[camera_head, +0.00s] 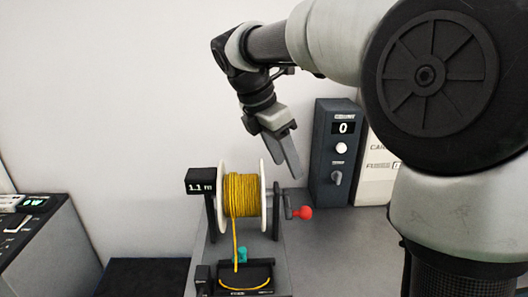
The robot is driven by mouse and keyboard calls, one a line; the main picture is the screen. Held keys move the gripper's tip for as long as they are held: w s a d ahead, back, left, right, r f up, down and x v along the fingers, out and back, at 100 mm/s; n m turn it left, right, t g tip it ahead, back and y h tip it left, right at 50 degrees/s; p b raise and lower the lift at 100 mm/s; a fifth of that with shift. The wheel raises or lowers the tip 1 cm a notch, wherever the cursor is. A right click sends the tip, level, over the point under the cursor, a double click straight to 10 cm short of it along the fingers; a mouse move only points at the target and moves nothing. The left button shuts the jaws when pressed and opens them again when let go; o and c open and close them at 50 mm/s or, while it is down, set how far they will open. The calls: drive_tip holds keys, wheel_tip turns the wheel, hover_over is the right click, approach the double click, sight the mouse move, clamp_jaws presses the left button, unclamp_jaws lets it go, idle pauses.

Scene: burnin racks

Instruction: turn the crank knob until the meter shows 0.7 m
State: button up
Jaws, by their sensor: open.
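The meter (200,181) is a small black display at the upper left of the cable reel and reads 1.1 m. The reel (242,198) has white flanges and carries yellow cable, one strand of which hangs down its front. The crank knob (306,213) is a red ball on a dark crank arm at the right of the reel. My gripper (294,172) is above the knob and slightly left of it, pointing down, apart from it and holding nothing that I can see. I see the jaws nearly edge-on.
A dark box (334,150) with a display reading 0 stands behind the crank at right. A black tray (246,274) with a teal piece (242,254) sits below the reel. A panel (38,235) stands at far left. Grey bench top (350,245) right of the reel is clear.

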sight(304, 208)
drive_tip(key=shift+n, duration=0.3)
drive_tip(key=b+x, duration=0.2)
drive_tip(key=x, duration=1.5)
drive_tip(key=shift+w+f+b, duration=0.1)
drive_tip(key=shift+f+b, duration=0.15)
drive_tip(key=shift+b, duration=0.1)
drive_tip(key=c, duration=1.1)
drive_tip(key=shift+w+f+b, duration=0.2)
drive_tip(key=shift+w+f, duration=0.1)
drive_tip(key=shift+f, duration=0.3)
drive_tip(key=shift+w+f+b, duration=0.2)
drive_tip(key=shift+w+f, duration=0.1)
drive_tip(key=shift+f, duration=0.25)
drive_tip(key=shift+w+f, duration=0.15)
drive_tip(key=shift+w, duration=0.05)
